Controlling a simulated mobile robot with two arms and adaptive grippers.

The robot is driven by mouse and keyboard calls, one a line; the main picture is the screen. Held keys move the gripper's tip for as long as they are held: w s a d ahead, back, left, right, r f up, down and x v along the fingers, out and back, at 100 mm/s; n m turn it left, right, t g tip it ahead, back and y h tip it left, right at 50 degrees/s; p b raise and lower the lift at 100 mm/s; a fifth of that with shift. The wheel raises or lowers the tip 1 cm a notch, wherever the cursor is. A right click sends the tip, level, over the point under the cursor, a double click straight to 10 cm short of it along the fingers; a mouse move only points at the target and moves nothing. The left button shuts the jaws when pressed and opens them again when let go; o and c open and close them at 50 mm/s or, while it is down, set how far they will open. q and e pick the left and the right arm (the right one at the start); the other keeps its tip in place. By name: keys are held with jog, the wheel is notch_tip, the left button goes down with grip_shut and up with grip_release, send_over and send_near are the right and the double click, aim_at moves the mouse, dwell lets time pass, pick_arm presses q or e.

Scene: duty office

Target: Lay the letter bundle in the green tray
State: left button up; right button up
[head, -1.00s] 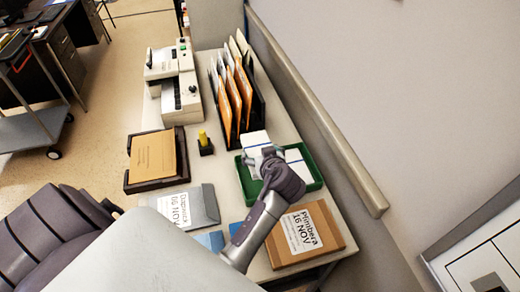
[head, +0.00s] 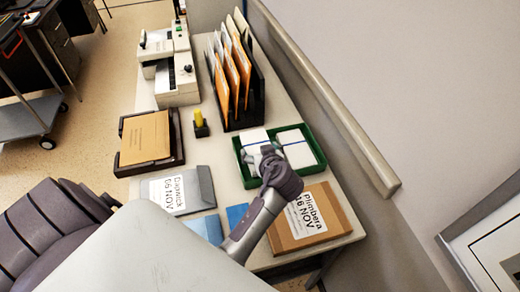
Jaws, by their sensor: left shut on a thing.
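The green tray (head: 316,180) lies on the table in the middle of the head view. Two white letter bundles with blue bands show at it. One bundle (head: 296,148) lies in the right part of the tray. The other letter bundle (head: 254,138) is at the left part, at my left gripper (head: 264,155). The left gripper is shut on this bundle, over the tray's left part. The gripper hides its near end, and I cannot tell if it touches the tray floor. My right gripper is not in view.
A brown parcel (head: 330,218) labelled Plimbera, a grey envelope (head: 200,188) and a blue item (head: 207,228) lie in front. A black file rack (head: 257,100), a yellow-topped stamp (head: 200,122), a dark tray (head: 178,158) and a machine (head: 178,88) stand behind and left.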

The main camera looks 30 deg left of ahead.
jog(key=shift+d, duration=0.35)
pick_arm(q)
jog(key=o, duration=1)
jog(key=shift+c, duration=0.2)
jog(key=shift+r, duration=0.15)
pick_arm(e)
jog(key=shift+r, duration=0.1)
